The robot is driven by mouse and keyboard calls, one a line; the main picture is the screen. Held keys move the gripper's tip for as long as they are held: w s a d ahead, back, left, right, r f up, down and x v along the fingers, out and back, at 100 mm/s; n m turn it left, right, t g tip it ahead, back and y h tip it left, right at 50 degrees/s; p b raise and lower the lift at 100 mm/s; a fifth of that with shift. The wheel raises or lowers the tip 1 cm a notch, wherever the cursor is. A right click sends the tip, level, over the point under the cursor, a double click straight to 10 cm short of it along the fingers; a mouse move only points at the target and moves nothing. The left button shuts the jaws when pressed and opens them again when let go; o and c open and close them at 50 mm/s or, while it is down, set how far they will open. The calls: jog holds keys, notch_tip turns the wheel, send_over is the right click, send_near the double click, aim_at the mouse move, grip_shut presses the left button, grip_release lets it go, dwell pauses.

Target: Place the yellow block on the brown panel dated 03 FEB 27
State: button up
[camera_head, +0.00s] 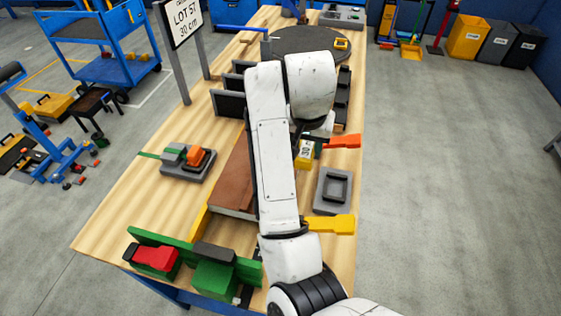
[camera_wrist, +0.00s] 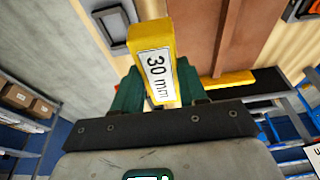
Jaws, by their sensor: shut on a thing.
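My gripper (camera_wrist: 158,88) is shut on a yellow block (camera_wrist: 152,62) with a white label reading "30 mm". The block stands out between the green fingers in the wrist view. In the head view the held block (camera_head: 304,155) shows just right of my arm, above the table's right side. A brown panel (camera_head: 235,180) lies on the table left of my arm, which covers part of it. The panel also shows in the wrist view (camera_wrist: 200,22), beyond and right of the block, apart from it. I cannot read any date on it.
A grey tray (camera_head: 320,204) and a yellow bar (camera_head: 335,224) lie near the right edge. A green fixture (camera_head: 215,279) stands in front, black racks (camera_head: 230,103) behind. A sign (camera_head: 184,22) reads "LOT 57 30 cm". A dark round plate (camera_head: 297,40) is at the back.

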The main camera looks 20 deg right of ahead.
jog(key=w+a+f, duration=0.1)
jog(key=f, duration=0.1)
jog(key=w+a+f, duration=0.1)
jog(key=w+f, duration=0.1)
jog(key=w+a+f+p, duration=0.1)
jog(key=w+a+f, duration=0.1)
jog(key=shift+f, duration=0.2)
jog(key=shift+f+p, duration=0.6)
jog(key=shift+f, duration=0.95)
jog(key=shift+f, duration=0.2)
jog(key=o, duration=1.1)
jog(key=shift+r, duration=0.1)
jog(key=b+v, duration=0.1)
jog(key=v, duration=1.1)
jog(key=shift+w+r, duration=0.1)
jog(key=shift+r, duration=0.05)
